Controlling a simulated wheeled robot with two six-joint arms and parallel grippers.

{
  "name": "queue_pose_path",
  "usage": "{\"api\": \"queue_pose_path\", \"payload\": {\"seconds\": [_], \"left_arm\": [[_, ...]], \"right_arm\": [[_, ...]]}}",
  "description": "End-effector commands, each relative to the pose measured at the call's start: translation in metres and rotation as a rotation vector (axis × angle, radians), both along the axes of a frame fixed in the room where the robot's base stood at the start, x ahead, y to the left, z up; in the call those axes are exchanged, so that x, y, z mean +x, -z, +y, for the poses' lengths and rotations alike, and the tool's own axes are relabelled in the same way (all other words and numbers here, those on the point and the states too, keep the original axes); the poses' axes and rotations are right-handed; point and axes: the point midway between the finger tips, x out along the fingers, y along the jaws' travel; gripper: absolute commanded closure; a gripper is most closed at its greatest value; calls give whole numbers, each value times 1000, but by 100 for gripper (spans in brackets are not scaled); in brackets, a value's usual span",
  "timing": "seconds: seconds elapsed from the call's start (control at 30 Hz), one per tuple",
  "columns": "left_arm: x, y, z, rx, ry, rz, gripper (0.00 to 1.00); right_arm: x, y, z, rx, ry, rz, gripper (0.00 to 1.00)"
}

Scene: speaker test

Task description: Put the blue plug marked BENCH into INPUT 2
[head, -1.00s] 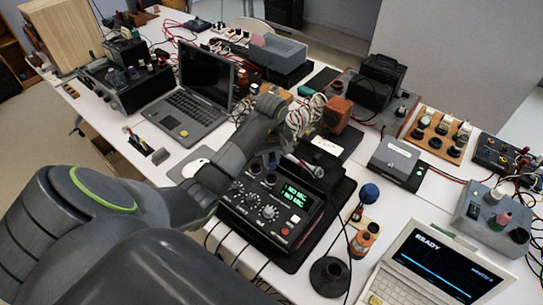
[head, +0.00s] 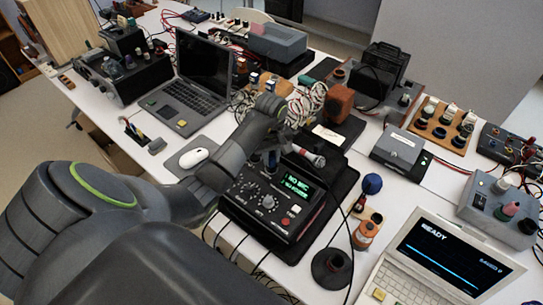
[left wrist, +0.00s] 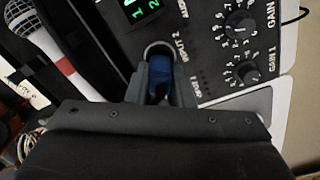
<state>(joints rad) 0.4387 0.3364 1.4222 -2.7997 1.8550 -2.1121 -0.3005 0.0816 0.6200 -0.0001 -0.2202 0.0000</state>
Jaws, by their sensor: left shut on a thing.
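My left gripper (left wrist: 160,92) is shut on a blue plug (left wrist: 160,72) in the left wrist view. The plug's tip is at the round metal socket (left wrist: 157,48) beside the INPUT 2 label; how deep it sits is hidden. No BENCH marking is readable. The socket is on the black mixer box (left wrist: 215,40), which also shows in the head view (head: 258,212) with its green display (head: 298,180). There my left gripper (head: 271,160) reaches down at the box's far side. My right gripper is not in view.
A microphone (left wrist: 45,40) lies close beside the box. A laptop (head: 188,100) and white mouse (head: 193,158) stand to the left. A small terminal (head: 440,260), an orange bottle (head: 366,232) and a dark round base (head: 332,268) are at the right. Cables run off the box's front.

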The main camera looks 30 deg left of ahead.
Motion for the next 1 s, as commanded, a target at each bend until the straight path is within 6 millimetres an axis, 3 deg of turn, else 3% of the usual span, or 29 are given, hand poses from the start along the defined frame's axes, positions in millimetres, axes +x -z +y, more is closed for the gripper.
{"api": "queue_pose_path", "payload": {"seconds": [1.0], "left_arm": [[0, 4, 0, 0, 0, 0, 100]], "right_arm": [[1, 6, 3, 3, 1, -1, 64]]}}
